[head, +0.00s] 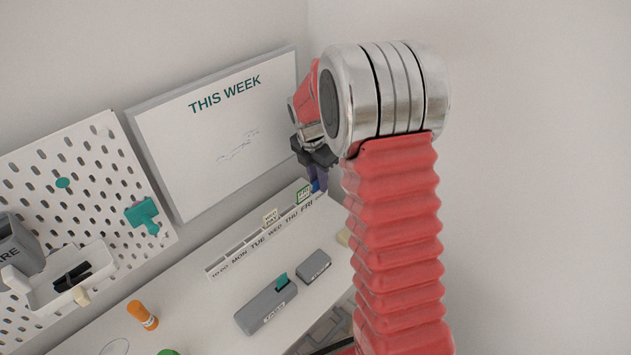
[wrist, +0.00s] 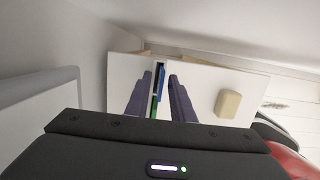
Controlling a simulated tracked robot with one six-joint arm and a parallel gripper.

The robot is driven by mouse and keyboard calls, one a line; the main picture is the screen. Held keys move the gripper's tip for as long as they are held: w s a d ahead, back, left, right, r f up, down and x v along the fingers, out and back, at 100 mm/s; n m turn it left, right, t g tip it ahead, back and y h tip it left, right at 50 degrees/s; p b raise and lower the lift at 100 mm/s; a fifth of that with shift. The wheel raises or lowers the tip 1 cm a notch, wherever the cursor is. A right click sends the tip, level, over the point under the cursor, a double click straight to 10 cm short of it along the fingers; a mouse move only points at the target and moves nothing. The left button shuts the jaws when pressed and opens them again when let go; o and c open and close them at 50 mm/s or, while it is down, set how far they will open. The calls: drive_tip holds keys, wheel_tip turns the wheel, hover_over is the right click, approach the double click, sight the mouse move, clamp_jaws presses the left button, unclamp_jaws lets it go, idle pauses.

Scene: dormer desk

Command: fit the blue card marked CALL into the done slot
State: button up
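A blue card (head: 315,186) stands at the far right end of the white slotted rack (head: 232,262), beyond the FRI label. My gripper (head: 317,178) is directly over it and hides part of it. In the wrist view the blue card (wrist: 160,78) shows nearly edge-on between my two fingers (wrist: 159,92), with a gap on each side. The fingers are apart, so my gripper looks open around the card. The card's marking is not readable, and the done label is hidden from view. I cannot tell how deep the card sits.
The whiteboard (head: 215,130) rises close behind. A cream block (wrist: 228,103), grey boxes (head: 314,265) and an orange bottle (head: 142,315) are on the desk.

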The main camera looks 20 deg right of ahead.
drive_tip(key=shift+r, duration=0.15)
wheel_tip(320, 180, up, 12)
drive_tip(key=a, duration=0.1)
drive_tip(key=shift+s+a, duration=0.35)
idle(0.5)
drive_tip(key=s+a+r+m+t, duration=0.1)
drive_tip(key=s+a+r+m, duration=0.2)
drive_tip(key=s+r+m, duration=0.3)
drive_tip(key=s+a+r+m+t, duration=0.25)
drive_tip(key=s+a+m, duration=0.2)
drive_tip(key=s, duration=0.35)
drive_tip(key=s+a+m+t+y, duration=0.1)
drive_tip(key=s+a+m, duration=0.2)
drive_tip(key=s+m, duration=0.9)
drive_tip(key=shift+s+a+f+y, duration=0.3)
drive_tip(key=shift+s+a+f, duration=0.1)
drive_tip(key=shift+s, duration=0.6)
